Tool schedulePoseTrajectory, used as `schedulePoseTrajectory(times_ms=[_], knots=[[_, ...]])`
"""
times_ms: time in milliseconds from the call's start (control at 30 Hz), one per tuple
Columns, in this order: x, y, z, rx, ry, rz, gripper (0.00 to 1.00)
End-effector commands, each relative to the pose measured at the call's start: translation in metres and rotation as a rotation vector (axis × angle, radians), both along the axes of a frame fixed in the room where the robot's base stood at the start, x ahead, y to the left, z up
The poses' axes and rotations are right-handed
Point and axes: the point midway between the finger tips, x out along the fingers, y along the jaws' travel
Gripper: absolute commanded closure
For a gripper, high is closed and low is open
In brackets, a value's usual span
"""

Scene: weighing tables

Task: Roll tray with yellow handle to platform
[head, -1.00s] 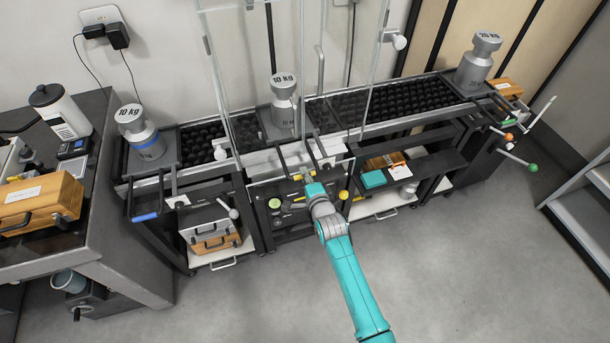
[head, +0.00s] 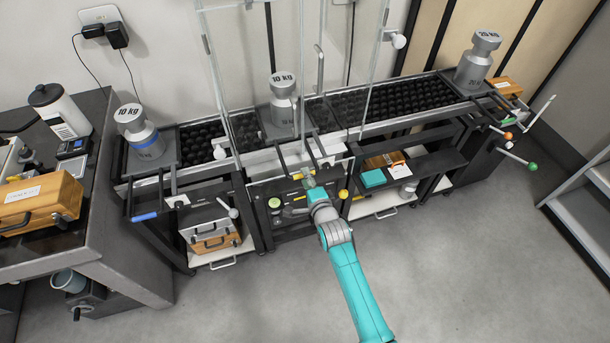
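The tray with the yellow handle (head: 267,124) is a dark plate in the middle of the roller line, behind clear glass panels. A grey 10 kg weight (head: 284,104) stands upright on it. Its two arms reach forward to the yellow handle (head: 299,176), which is partly hidden. My gripper (head: 309,181) is at the front of the middle section, right by this handle. It is small and partly hidden, so I cannot tell whether its fingers are closed or touching. I cannot clearly tell a separate platform from the tray and the middle section under the glass.
A blue-handled tray (head: 167,152) with a 10 kg weight stands at left. A green-handled tray with a 20 kg weight (head: 478,60) stands at right. Black rollers (head: 410,100) run between. Levers with a yellow knob (head: 343,194) and a green knob (head: 533,167) stick out. Floor in front is clear.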

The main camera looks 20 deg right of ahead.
Motion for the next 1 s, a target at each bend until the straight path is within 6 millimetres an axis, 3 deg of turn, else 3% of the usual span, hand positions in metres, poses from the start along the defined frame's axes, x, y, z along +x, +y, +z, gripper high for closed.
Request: schedulePoseTrajectory(times_ms=[300,500,1000], knots=[[-0.059,0.0,0.011,0.0,0.002,0.0,0.61],[-0.085,0.0,0.016,0.0,0.002,0.0,0.61],[-0.095,0.0,0.019,0.0,0.001,0.0,0.61]])
